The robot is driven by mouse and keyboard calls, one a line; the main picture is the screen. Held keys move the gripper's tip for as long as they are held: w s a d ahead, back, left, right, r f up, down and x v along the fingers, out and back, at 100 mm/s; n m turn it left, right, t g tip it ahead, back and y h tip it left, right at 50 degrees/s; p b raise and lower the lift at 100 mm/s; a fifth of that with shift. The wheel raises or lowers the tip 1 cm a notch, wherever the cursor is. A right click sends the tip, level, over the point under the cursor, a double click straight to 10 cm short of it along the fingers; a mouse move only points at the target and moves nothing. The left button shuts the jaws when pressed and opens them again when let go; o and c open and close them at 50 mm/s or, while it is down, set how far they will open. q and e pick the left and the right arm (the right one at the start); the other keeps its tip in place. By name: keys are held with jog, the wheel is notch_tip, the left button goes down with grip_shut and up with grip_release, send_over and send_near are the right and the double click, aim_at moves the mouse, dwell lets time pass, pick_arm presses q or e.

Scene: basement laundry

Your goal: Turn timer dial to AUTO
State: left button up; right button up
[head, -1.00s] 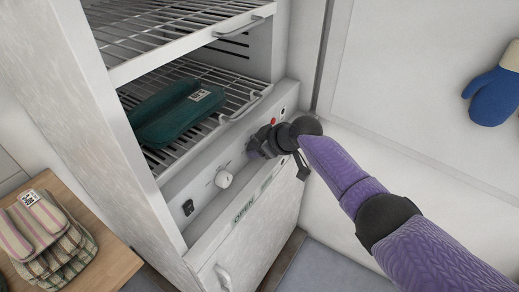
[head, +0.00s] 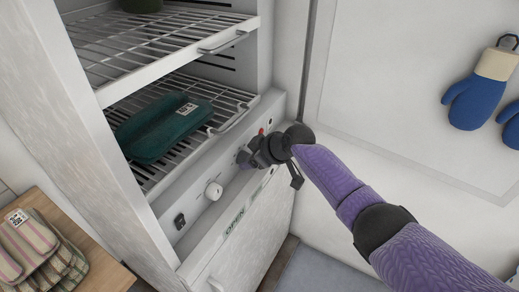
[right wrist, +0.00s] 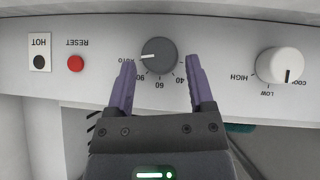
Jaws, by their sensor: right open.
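The timer dial (right wrist: 159,50) is a grey round knob with a white pointer line, upside down in the right wrist view. Its pointer points left and slightly down, at or very near the AUTO mark (right wrist: 126,61); 90, 60 and 40 are printed around its lower side. My right gripper (right wrist: 160,64) is open, its two purple fingers reaching up at either side of the dial's lower part. I cannot tell whether they touch it. In the head view the right gripper (head: 249,157) is at the cabinet's control panel and hides the dial. My left gripper is not in view.
The panel (head: 193,207) also carries a white knob (head: 213,191), a black switch (head: 180,221) and a red reset button (right wrist: 75,63). Wire racks above hold a folded green cloth item (head: 165,130). A wooden surface (head: 88,255) with striped cloths stands at left; blue mitts (head: 478,98) hang right.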

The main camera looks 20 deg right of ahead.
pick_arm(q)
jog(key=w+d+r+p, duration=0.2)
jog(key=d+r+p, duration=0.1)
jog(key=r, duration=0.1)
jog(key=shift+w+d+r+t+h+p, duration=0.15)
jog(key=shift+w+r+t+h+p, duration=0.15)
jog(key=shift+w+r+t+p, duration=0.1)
pick_arm(e)
jog(key=v, duration=0.8)
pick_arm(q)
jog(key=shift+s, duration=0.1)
pick_arm(e)
jog(key=shift+r, duration=0.1)
